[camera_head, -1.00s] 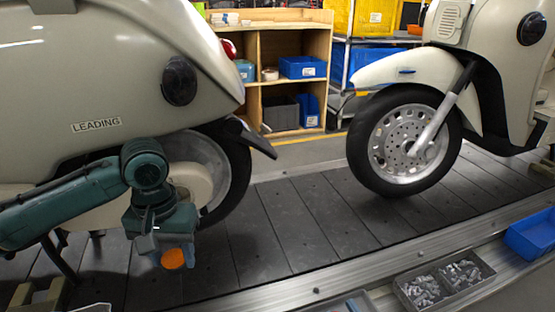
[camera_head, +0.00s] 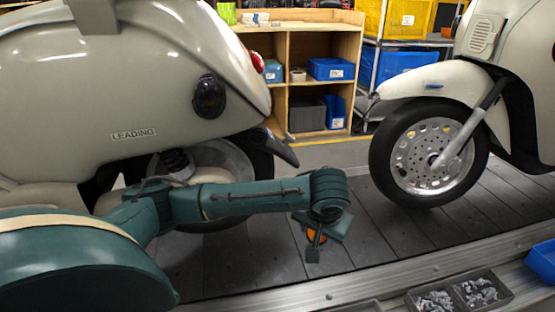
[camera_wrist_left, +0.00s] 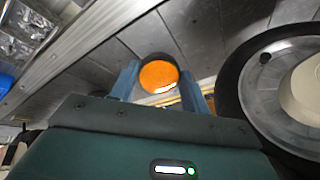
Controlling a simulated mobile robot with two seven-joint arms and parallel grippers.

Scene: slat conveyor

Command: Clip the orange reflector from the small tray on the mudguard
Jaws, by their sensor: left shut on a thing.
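My left gripper (camera_head: 314,245) is over the dark conveyor slats, between the two scooters. It is shut on the orange reflector (camera_head: 317,236), which is partly hidden by the gripper in the head view. In the left wrist view the round reflector (camera_wrist_left: 158,75) sits between the two blue fingers (camera_wrist_left: 160,88). A dark mudguard (camera_head: 278,148) projects behind the left scooter's wheel, up and left of the gripper and apart from it. The right scooter has a cream front mudguard (camera_head: 420,82). My right gripper is not in view. I cannot make out the small tray the reflector came from.
The left scooter's wheel (camera_wrist_left: 262,105) is close on the right in the wrist view. The right scooter's front wheel (camera_head: 430,150) stands right of my gripper. A metal parts tray (camera_head: 457,293) and a blue bin (camera_head: 541,262) lie along the near rail. The slats between are clear.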

